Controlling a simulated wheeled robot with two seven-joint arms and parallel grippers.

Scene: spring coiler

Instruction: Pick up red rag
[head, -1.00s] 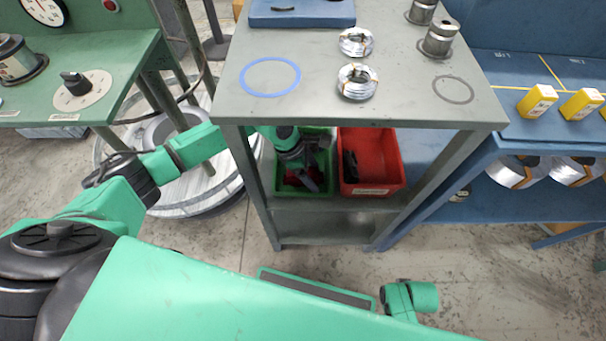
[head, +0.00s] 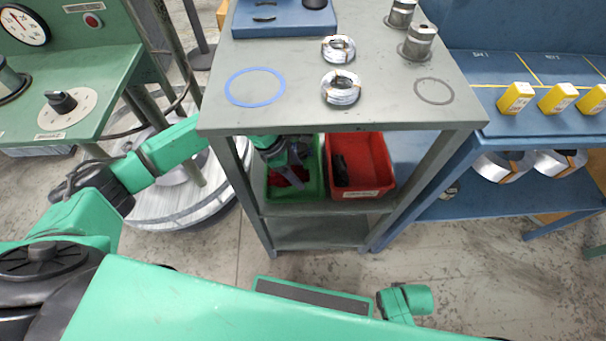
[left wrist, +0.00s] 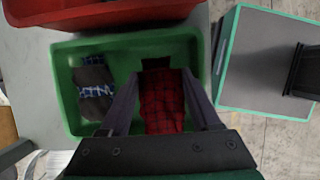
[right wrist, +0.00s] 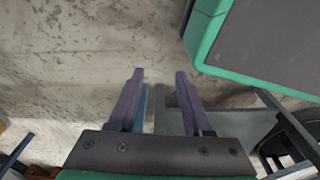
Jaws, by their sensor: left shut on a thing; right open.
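The red rag (left wrist: 163,103), dark red plaid, is in the green bin (left wrist: 66,112) in the left wrist view. My left gripper (left wrist: 160,82) reaches into the bin, its fingers on either side of the rag and shut on it. In the head view the rag (head: 283,179) shows as a small dark red patch beside my left gripper (head: 297,172), partly hidden by it. The green bin (head: 292,198) stands on the shelf under the grey table top. My right gripper (right wrist: 160,78) is open and empty above the concrete floor.
A dark rag with a blue pattern (left wrist: 93,88) lies in the same bin. A red bin (head: 375,165) stands beside it. The grey table top (head: 300,112) overhangs the bins, and its legs frame the shelf. Wire coils (head: 340,88) sit on top.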

